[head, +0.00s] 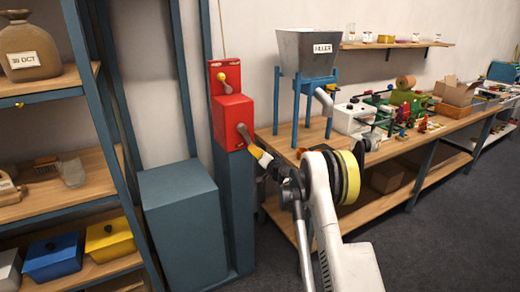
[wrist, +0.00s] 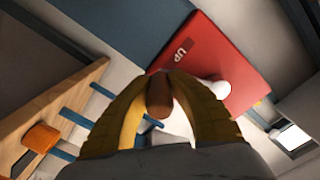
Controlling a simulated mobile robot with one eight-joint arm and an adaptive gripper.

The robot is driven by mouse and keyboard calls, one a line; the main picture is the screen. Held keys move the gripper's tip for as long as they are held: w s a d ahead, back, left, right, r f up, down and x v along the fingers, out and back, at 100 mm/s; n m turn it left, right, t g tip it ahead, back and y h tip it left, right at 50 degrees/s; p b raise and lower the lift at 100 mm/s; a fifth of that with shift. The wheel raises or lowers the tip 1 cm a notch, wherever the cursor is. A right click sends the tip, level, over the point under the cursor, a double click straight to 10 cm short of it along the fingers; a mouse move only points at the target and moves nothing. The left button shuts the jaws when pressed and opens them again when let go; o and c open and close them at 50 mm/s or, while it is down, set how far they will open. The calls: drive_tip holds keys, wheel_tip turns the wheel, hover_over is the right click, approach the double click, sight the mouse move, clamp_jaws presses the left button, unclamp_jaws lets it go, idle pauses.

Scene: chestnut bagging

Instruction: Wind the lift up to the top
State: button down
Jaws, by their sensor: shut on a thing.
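The lift's red winch box (head: 233,122) is fixed on a blue-grey post beside the workbench, with a yellow-knobbed lever on a red plate above it. A crank (head: 243,133) sticks out of the box's front. My gripper (head: 262,158) is at the crank, its yellow fingers shut around the handle. In the wrist view the fingers close on a brown handle grip (wrist: 159,96). The red box (wrist: 205,60) with the word "UP" lies just beyond them. The lift's platform is not clearly identifiable; a blue-grey box (head: 183,225) stands left of the post.
The workbench (head: 300,160) with a grey filler hopper (head: 308,50) stands right of the winch, close to my arm. A shelf rack (head: 60,200) with bins is at the left. Dark floor (head: 440,230) is open at the lower right.

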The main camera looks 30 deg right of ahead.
drive_tip(key=a, duration=0.1)
drive_tip(key=a+f, duration=0.1)
drive_tip(key=a, duration=0.1)
drive_tip(key=shift+a, duration=0.2)
drive_tip(key=shift+a+r+b, duration=0.1)
drive_tip(key=shift+a+b, duration=0.2)
drive_tip(key=shift+a, duration=0.85)
drive_tip(key=c, duration=1.2)
unclamp_jaws()
drive_tip(key=shift+a, duration=0.15)
drive_tip(key=shift+s+d, duration=0.15)
drive_tip(key=shift+d, duration=0.05)
